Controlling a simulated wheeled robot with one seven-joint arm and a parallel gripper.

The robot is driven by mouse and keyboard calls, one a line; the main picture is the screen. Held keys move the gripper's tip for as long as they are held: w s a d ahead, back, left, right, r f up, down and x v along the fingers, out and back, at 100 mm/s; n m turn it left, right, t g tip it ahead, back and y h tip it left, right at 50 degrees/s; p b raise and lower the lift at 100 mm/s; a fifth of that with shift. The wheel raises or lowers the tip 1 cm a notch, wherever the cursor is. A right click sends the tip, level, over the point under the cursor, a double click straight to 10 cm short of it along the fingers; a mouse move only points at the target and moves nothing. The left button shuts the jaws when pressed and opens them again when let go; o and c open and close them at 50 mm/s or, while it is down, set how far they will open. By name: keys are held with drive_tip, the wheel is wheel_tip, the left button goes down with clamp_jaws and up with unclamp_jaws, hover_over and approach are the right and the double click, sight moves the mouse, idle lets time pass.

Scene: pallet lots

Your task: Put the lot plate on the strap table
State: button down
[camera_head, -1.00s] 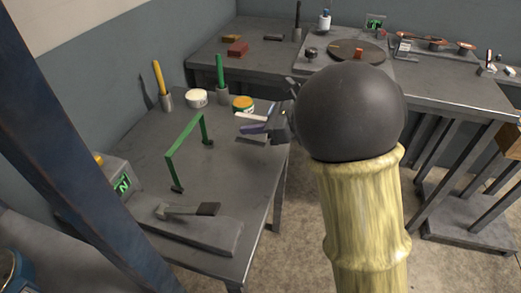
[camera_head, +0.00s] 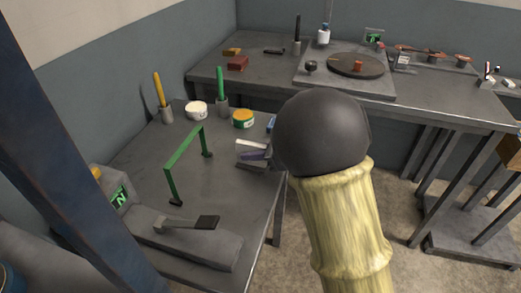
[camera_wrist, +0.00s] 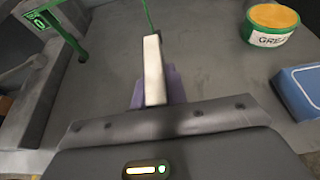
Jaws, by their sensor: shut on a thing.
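My gripper (camera_head: 266,157) is partly hidden behind my dark round wrist, over the right edge of the near grey table. It is shut on a pale, slab-like piece, which I take as the lot plate (camera_head: 250,146). In the wrist view the lot plate (camera_wrist: 153,68) shows as a narrow white bar pointing away from my gripper (camera_wrist: 155,108), with a purple part beside and below it. The near table, which I take as the strap table (camera_head: 225,190), bears a green arch frame (camera_head: 184,158). I cannot tell whether the plate touches the tabletop.
A green-and-yellow grease tin (camera_head: 243,119), a white tin (camera_head: 196,111) and pen cups line the table's back. A blue box (camera_wrist: 300,88) is near my gripper's right. A brush (camera_head: 190,224) lies on a front ledge. A second bench (camera_head: 280,77) stands behind.

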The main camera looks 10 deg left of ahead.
drive_tip(key=shift+f, duration=0.1)
drive_tip(key=c, duration=1.4)
unclamp_jaws()
drive_tip(key=shift+r, duration=0.2)
drive_tip(key=v, duration=1.2)
drive_tip(key=shift+p, duration=0.45)
drive_tip(key=shift+s, duration=0.1)
